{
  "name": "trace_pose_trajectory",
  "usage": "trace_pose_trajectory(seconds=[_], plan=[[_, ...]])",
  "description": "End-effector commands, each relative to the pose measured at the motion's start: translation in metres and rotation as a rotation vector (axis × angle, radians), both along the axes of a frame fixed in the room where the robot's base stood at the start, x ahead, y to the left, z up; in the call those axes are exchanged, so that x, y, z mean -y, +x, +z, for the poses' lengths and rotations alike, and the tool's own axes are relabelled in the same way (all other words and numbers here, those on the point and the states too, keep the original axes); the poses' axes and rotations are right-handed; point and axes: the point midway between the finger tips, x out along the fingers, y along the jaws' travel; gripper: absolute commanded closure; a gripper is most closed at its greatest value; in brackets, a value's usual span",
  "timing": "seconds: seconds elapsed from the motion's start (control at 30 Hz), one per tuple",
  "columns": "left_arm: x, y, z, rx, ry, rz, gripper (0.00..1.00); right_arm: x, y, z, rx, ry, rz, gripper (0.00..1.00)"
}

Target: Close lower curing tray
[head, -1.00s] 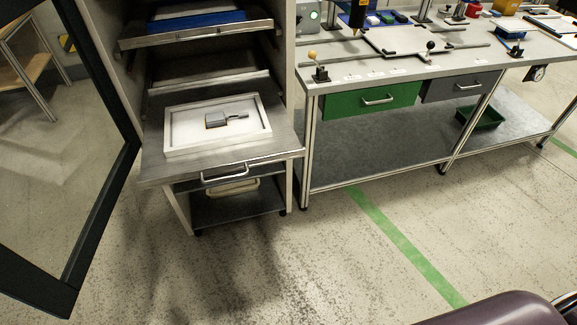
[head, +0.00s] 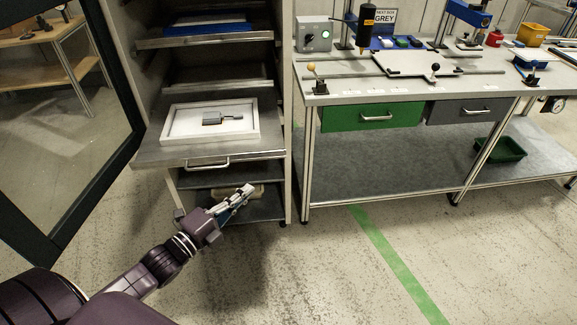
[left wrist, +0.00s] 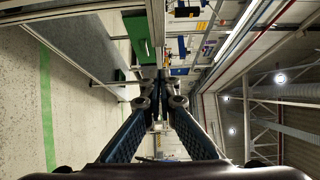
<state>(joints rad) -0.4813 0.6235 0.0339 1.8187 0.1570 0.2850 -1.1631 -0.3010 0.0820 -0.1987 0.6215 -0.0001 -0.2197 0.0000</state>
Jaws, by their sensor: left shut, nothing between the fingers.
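The lower curing tray (head: 150,157) is a grey metal shelf pulled out of the cabinet, with a bar handle (head: 207,165) on its front. A white-rimmed frame (head: 168,135) lies on it, holding a small grey part (head: 221,118). My left gripper (head: 248,190) is shut and empty, in front of and below the tray handle, apart from it. In the left wrist view its fingers (left wrist: 160,80) meet at the tips, and the tray is not seen there. My right gripper is not in view.
The cabinet door (head: 115,95) stands open at left. An upper tray (head: 200,38) is above. A workbench (head: 330,92) with a green drawer (head: 370,116) stands to the right. The floor in front is clear.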

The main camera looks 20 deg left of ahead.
Motion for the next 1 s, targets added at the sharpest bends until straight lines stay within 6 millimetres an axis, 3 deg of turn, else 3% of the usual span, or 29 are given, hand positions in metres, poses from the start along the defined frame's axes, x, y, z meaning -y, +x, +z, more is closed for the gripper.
trace_pose_trajectory(seconds=[0.23, 0.67, 1.0], plan=[[0.006, 0.030, 0.001, 0.000, -0.003, 0.001, 1.00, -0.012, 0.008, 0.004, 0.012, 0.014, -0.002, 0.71], [0.022, 0.097, 0.001, -0.001, -0.004, 0.002, 1.00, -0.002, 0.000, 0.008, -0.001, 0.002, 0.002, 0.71], [0.002, 0.126, -0.001, -0.004, -0.001, 0.002, 1.00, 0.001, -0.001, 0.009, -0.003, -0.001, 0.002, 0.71]])
